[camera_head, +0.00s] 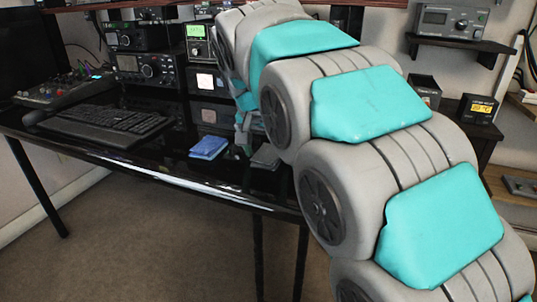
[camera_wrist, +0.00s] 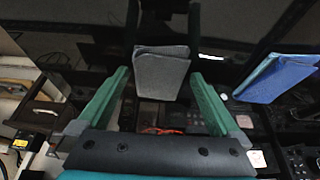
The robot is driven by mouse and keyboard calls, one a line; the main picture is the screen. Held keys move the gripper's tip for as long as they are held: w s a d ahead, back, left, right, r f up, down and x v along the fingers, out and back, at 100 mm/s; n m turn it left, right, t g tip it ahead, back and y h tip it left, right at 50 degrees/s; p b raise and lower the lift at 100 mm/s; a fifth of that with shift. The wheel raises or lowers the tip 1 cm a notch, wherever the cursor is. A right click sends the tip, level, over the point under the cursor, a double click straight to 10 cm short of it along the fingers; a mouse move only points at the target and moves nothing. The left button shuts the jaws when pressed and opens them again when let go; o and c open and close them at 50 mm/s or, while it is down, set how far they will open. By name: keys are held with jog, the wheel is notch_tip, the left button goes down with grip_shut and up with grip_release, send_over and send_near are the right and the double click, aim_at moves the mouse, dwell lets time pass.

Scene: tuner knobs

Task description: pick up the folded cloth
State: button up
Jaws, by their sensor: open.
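A folded blue cloth (camera_head: 208,147) lies on the glossy black desk near its front edge. It also shows at the right of the wrist view (camera_wrist: 277,78), outside my fingers. A folded grey cloth-like piece (camera_wrist: 162,75) appears in the wrist view ahead of my gripper, roughly in line with the gap between the fingers. In the head view this grey piece (camera_head: 265,157) is partly hidden by my arm. My gripper (camera_wrist: 160,72) is open, with its two green fingers apart and nothing visibly held. In the head view my gripper (camera_head: 243,134) is just right of the blue cloth.
A black keyboard (camera_head: 107,122) lies on the desk at left. Radio units (camera_head: 150,68) stand at the back. An amber-lit clock-like display (camera_head: 479,109) sits on a dark stand at right. My arm covers much of the desk's right side.

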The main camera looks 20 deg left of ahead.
aim_at(269, 149)
jog(key=c, duration=1.4)
jog(key=shift+r, duration=1.75)
jog(key=s+d, duration=0.2)
jog(key=s, duration=0.2)
jog(key=s+d+r+b, duration=0.1)
jog(key=s+d, duration=0.1)
jog(key=s, duration=0.3)
jog(key=s+d+b, duration=0.1)
jog(key=s+d, duration=0.2)
jog(key=s, duration=0.2)
jog(key=shift+s+r, duration=0.2)
jog(key=shift+r, duration=0.05)
